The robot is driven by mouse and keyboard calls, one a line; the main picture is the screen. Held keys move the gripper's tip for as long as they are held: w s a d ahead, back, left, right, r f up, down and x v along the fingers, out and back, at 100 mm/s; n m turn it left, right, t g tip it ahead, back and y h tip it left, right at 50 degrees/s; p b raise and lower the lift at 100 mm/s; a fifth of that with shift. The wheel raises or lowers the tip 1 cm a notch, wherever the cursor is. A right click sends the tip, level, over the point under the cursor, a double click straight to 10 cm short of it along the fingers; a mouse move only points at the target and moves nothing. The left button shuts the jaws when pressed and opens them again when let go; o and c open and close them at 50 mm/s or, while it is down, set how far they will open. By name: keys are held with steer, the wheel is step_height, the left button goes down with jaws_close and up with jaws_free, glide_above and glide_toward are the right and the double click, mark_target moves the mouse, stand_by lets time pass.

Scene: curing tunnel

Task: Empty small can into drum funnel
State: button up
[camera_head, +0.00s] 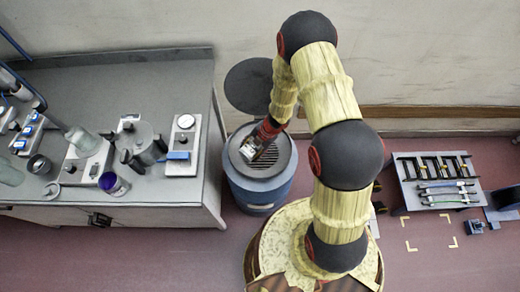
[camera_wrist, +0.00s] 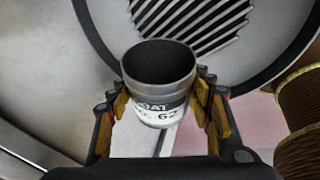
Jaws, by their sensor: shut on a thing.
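My gripper (camera_head: 259,142) is shut on a small metal can (camera_wrist: 160,75), with a jaw on each side of it. The can has a dark open mouth and a white label with black print, of which "62" is legible. In the head view the can (camera_head: 249,150) is over the drum funnel (camera_head: 237,168) and looks tilted. The wrist view looks partly into the can; what is inside is too dark to tell. The grey round funnel with its slatted grate (camera_wrist: 215,20) lies behind the can. The funnel sits on top of a blue drum (camera_head: 258,196).
A dark round lid (camera_head: 247,84) stands open behind the drum. A grey workbench (camera_head: 95,85) is close on the left, with a scale (camera_head: 183,145), a lidded pot (camera_head: 138,144) and a blue-purple cup (camera_head: 113,185). A rack (camera_head: 435,168) lies on the right floor.

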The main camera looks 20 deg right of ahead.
mark_target(245, 157)
steer(key=shift+a+f+h+b, duration=0.1)
steer(key=shift+f+h+b, duration=0.2)
steer(key=shift+b, duration=0.55)
steer(key=a+b, duration=0.1)
steer(key=b, duration=0.1)
steer(key=s+t+h+b, duration=0.1)
steer(key=b, duration=0.2)
steer(key=shift+a+f+h+b, duration=0.3)
steer(key=shift+a+f+b, duration=0.05)
steer(key=shift+a+f, duration=0.05)
steer(key=h+b, duration=0.1)
steer(key=b, duration=0.3)
steer(key=f+t+h+b, duration=0.1)
steer(key=b, duration=0.4)
steer(key=shift+a+f+n+t+h, duration=0.15)
steer(key=shift+f+n+t+h, duration=0.15)
steer(key=shift+n+h, duration=0.1)
